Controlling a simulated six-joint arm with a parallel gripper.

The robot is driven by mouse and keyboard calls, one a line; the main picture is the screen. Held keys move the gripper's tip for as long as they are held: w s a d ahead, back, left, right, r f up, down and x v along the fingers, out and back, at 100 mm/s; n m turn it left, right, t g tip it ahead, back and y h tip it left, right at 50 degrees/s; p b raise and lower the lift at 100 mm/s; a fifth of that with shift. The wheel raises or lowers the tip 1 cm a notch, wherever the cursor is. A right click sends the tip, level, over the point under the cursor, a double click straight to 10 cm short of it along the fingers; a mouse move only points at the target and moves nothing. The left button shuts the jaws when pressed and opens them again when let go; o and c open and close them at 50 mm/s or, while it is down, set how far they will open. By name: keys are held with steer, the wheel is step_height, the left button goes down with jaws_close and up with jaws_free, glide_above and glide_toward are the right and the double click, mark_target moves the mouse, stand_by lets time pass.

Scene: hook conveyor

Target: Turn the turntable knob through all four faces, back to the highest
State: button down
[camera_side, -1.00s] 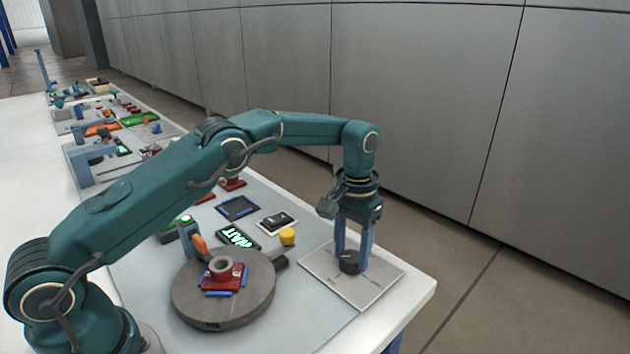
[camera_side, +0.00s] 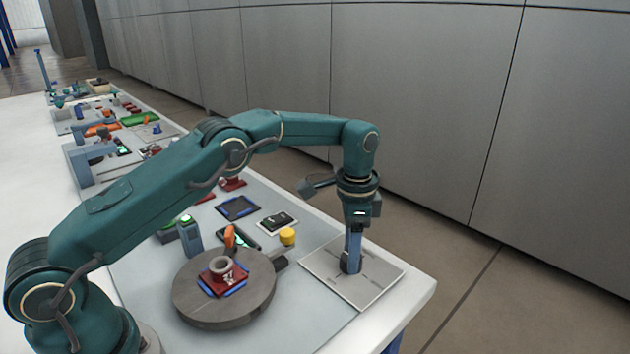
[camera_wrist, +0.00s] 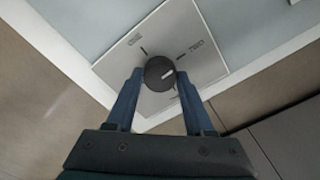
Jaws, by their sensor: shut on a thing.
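The black knob (camera_wrist: 159,73) stands on a pale square plate (camera_wrist: 205,50) near the table's front corner. The grey round turntable (camera_side: 190,305) stands to the left, bearing a red block (camera_side: 212,285) with a grey ring (camera_side: 221,265) on top.
A grey post (camera_side: 190,240) and an orange pointer (camera_side: 230,237) stand behind the turntable. A yellow button (camera_side: 288,236) and a dark framed panel (camera_side: 238,208) lie further back. The table edge is close to the plate.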

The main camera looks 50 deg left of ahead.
steer(key=shift+r+m, duration=0.1)
steer(key=shift+m, duration=0.2)
stand_by(0.4)
steer(key=shift+c, duration=1.4)
jaws_free()
steer(key=shift+r, duration=2.5)
